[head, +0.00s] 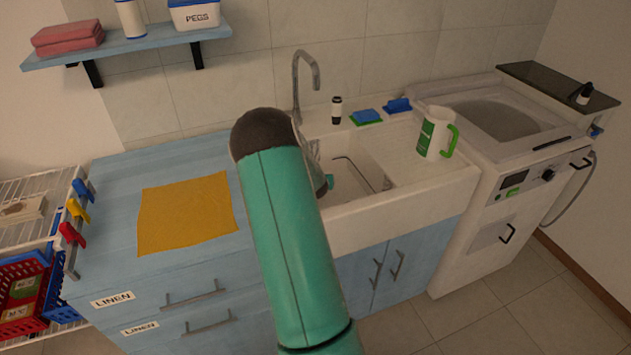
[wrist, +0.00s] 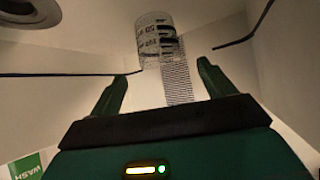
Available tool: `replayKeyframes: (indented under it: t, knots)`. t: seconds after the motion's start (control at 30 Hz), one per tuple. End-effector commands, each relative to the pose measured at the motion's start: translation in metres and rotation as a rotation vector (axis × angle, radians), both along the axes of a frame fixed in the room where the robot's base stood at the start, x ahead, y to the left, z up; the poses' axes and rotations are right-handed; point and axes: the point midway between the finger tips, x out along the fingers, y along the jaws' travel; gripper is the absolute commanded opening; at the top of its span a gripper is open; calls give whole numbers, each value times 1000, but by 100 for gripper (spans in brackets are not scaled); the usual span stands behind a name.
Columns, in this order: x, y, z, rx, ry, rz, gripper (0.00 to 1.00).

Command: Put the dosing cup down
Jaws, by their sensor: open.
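The dosing cup (wrist: 158,38) is a clear cylinder with dark printed markings, at the top middle of the wrist view. A pale ribbed patch shows just below it; I cannot tell whether it belongs to the cup. My gripper (wrist: 163,82) is open, its two green fingers spread wide apart. The cup appears beyond the fingertips, roughly in line with the gap, with no finger visibly touching it. In the head view my arm covers much of the sink (head: 400,208), and I cannot make out the cup clearly there.
Dark thin rods cross the basin. A white and green jug (head: 436,133) stands right of the basin, near blue and green sponges (head: 366,116). A dark-capped bottle (head: 336,110) and the tap (head: 297,85) are behind. A yellow cloth (head: 186,214) lies on the left counter.

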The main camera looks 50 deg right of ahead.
Motion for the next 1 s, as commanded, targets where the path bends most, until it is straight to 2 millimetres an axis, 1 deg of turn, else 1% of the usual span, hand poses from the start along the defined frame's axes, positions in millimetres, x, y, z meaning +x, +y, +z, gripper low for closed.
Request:
replayKeyframes:
  t: [0.03, 0.13, 0.3, 1.0]
  knots:
    - [-5, 7, 7, 1, -1, -1, 82]
    - [-12, 16, 16, 0, -1, -1, 82]
    - [-19, 25, 24, 0, -1, -1, 82]
    - [-20, 26, 25, 0, 0, 0, 82]
